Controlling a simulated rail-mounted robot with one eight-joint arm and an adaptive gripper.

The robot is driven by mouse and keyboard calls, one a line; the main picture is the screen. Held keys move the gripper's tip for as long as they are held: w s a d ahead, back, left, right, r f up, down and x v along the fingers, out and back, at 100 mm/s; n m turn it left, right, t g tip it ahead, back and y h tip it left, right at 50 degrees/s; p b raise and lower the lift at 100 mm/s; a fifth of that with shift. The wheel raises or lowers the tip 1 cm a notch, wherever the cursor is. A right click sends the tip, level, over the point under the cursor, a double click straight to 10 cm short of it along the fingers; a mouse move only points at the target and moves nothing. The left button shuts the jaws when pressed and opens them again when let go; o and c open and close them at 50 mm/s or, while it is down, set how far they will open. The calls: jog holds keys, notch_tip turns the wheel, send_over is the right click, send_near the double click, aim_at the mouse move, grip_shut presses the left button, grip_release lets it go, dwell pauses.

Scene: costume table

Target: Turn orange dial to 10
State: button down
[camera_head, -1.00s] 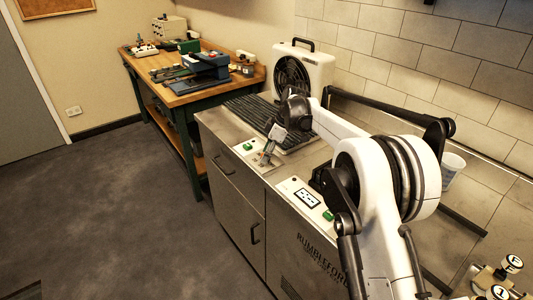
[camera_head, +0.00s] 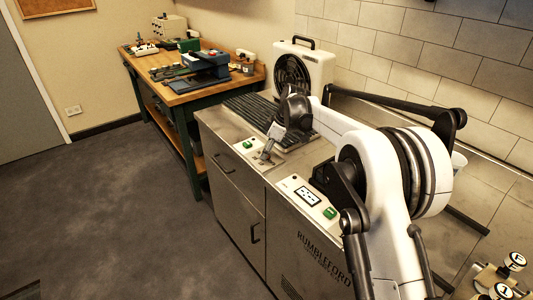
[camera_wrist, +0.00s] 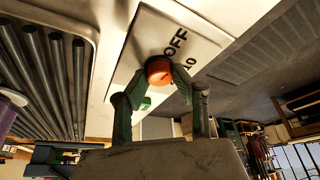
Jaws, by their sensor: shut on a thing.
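The orange dial (camera_wrist: 158,71) shows in the wrist view on a pale panel (camera_wrist: 150,32) printed with "OFF" and "10". "OFF" is beside the dial's upper right, and "10" is to its right. My gripper (camera_wrist: 159,82) is shut on the dial, one green-tipped finger on either side of it. The dial's pointer mark cannot be made out. In the head view my gripper (camera_head: 265,157) reaches down to a light panel on the steel counter (camera_head: 225,128); the dial is too small or hidden there.
A green switch (camera_head: 247,144) is left of my gripper. Dark rollers (camera_head: 250,108) and a fan unit (camera_head: 303,70) stand behind. A wooden workbench (camera_head: 190,92) is farther back.

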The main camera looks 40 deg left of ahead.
jog(key=m+t+b, duration=0.1)
jog(key=m, duration=0.1)
jog(key=m+t+b, duration=0.1)
jog(key=m+b, duration=0.1)
jog(key=m, duration=0.1)
jog(key=shift+s+f+y, duration=0.1)
jog(key=shift+s+y, duration=0.05)
jog(key=shift+y, duration=0.15)
jog(key=m, duration=0.2)
jog(key=m+t+b, duration=0.1)
jog(key=m, duration=0.2)
jog(key=shift+t+h, duration=0.3)
jog(key=shift+h, duration=0.1)
jog(key=c, duration=1.4)
grip_release()
jog(key=shift+c, duration=0.2)
jog(key=v, duration=1.2)
jog(key=shift+s, duration=0.2)
jog(key=shift+d, duration=0.1)
